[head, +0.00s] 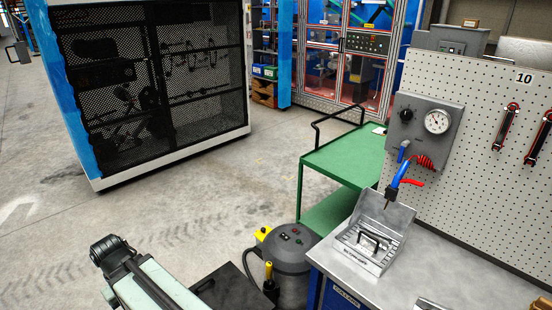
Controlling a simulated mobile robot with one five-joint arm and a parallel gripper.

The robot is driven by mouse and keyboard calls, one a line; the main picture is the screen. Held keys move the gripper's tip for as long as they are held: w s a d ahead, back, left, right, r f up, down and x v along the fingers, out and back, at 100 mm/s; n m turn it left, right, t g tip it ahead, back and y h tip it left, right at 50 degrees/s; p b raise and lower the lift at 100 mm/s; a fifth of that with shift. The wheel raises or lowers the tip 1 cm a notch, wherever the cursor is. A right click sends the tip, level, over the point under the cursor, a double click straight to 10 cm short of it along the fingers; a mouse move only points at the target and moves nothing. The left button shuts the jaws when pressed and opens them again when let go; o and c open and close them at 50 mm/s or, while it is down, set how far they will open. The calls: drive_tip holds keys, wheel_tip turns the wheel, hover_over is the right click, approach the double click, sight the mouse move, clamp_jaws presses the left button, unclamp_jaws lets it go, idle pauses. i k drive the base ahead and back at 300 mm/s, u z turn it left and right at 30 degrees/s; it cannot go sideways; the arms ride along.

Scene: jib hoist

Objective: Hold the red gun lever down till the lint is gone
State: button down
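A blue air gun (399,174) hangs nose down in front of the grey regulator panel, with its dark nozzle above a metal tray. Its red lever (411,182) sticks out to the right, apart from any part of me. The open metal tray (399,222) stands on the bench with a slotted metal piece (369,250) and a dark handle in it. Lint is too small to make out here. A pale green link of my arm shows at the lower left, well away from the gun. My gripper is not in view.
The grey panel (429,103) carries a knob and gauge on a pegboard (484,140). A green cart (345,157) stands behind the bench (447,270). A grey round-topped drum (288,258) stands left of the bench. The floor at left is clear up to the mesh cabinet (150,80).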

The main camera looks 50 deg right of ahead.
sight(415, 183)
drive_tip(key=z, duration=2.8)
drive_tip(key=k, duration=0.5)
drive_tip(key=i, duration=0.5)
drive_tip(key=u, duration=0.1)
